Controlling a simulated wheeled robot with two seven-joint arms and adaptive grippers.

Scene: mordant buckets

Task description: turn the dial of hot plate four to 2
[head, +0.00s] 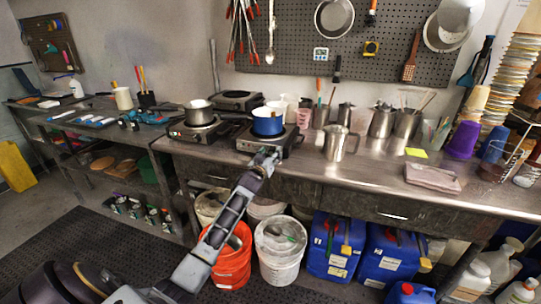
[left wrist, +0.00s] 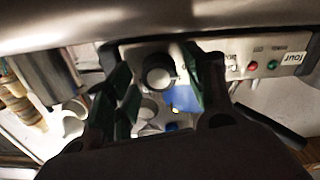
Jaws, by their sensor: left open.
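Hot plate four (head: 250,144) stands at the front edge of the steel bench with a blue pot (head: 267,125) on it. In the left wrist view its front panel (left wrist: 225,53) shows upside down, with the label "four" (left wrist: 293,57) and a red and a green lamp. The dial (left wrist: 158,73) is a dark round knob with a pale face. My left gripper (head: 268,155) is at the panel, its fingers (left wrist: 160,85) open on either side of the dial. I cannot tell whether they touch it. The dial's setting is not readable. My right gripper is not in view.
A second hot plate (head: 197,133) with a steel pot stands just left, and another (head: 236,101) behind. A steel jug (head: 336,145) stands to the right. Orange (head: 232,262) and white buckets (head: 280,262) and blue canisters (head: 330,250) are below the bench.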

